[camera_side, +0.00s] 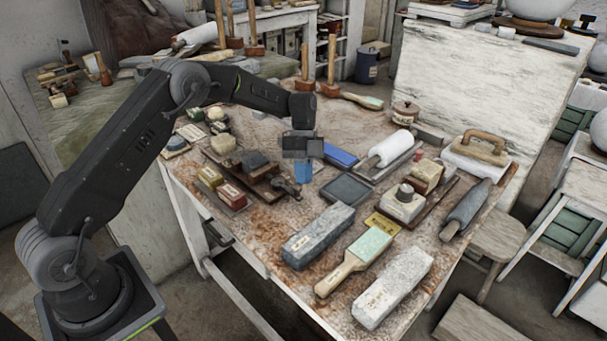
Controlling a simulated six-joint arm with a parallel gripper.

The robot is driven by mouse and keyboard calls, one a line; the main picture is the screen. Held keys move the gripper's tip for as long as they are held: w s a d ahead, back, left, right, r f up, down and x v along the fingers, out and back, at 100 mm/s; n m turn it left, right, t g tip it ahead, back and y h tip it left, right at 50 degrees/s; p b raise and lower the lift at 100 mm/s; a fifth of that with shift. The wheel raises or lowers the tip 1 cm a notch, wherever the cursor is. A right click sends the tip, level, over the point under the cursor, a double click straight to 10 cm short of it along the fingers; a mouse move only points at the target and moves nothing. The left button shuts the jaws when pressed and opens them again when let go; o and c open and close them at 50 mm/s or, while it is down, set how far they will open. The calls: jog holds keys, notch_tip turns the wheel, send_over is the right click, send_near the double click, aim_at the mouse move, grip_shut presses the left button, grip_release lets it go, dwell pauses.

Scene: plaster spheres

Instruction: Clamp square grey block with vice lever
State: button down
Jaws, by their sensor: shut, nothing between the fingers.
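My gripper (303,172) hangs over the middle of the table, pointing down, with its fingers shut and empty. A small wooden vice-like fixture (262,176) lies just left of it, with a dark metal piece (286,187) at its right end that looks like the lever. A dark grey block (255,160) sits at the fixture's upper side; I cannot tell whether it is clamped. A flat, square dark grey block (346,190) lies on the table to the right of my gripper. Whether the fingertips touch anything cannot be told.
The worn table (340,120) is crowded. A long grey block (318,236), a green-faced paddle (355,261) and a pale stone block (393,288) lie in front. A blue block (340,156), a white roller (391,148) and a dark roller (466,208) lie right. Small boxes (232,195) stand left.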

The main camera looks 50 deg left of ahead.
jog(key=v, duration=1.2)
dwell(0.4)
